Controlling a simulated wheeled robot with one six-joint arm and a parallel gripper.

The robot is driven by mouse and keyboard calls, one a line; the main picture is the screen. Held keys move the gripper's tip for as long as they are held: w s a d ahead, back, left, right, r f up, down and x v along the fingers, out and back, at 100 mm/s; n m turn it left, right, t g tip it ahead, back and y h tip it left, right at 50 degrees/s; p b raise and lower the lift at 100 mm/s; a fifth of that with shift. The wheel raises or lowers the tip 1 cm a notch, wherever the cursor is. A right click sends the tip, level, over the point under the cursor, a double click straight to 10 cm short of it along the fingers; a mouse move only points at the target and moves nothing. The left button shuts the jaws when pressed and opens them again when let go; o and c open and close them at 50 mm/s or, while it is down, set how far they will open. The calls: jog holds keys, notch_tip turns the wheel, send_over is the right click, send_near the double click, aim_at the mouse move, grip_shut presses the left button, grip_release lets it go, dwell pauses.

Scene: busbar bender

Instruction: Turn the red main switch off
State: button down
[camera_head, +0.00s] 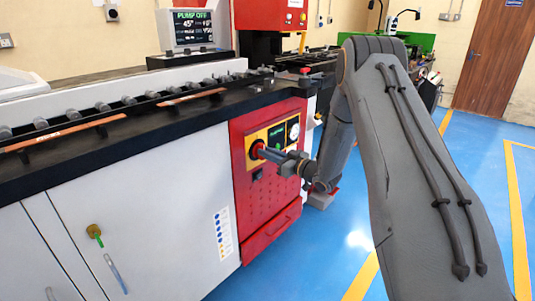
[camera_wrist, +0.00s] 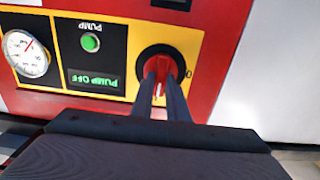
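The red main switch (camera_head: 257,148) sits on a yellow plate on the red panel at the front of the bender. In the wrist view the red switch (camera_wrist: 161,62) has a dark round surround, with a "0" printed to its right. Its white mark shows between the fingers and points toward the bottom of the picture. My gripper (camera_head: 265,152) reaches it from the right in the head view. In the wrist view my gripper (camera_wrist: 161,80) has one dark finger on each side of the red handle, which fills the gap between the tips. The fingertips partly hide the handle.
A small display (camera_wrist: 92,80) reads "PUMP OFF" beside a green pump button (camera_wrist: 90,42) and a round gauge (camera_wrist: 25,53). The upper screen (camera_head: 193,28) also reads "PUMP OFF". Copper bars (camera_head: 65,133) lie on the black bench top. Blue floor is free at the right.

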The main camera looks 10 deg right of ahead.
jog(key=shift+n, duration=0.3)
jog(key=shift+s+a+f+n+b, duration=0.15)
jog(key=shift+n+b, duration=0.55)
jog(key=shift+n, duration=2.15)
jog(key=shift+f+n+b, duration=0.1)
jog(key=shift+n+b, duration=0.55)
jog(key=shift+n, duration=2.25)
jog(key=shift+s+a+f+n+b, duration=0.15)
jog(key=shift+n+b, duration=0.55)
jog(key=shift+n, duration=2.15)
jog(key=shift+w, duration=0.1)
jog(key=c, duration=1.7)
grip_release()
jog(key=shift+d, duration=0.1)
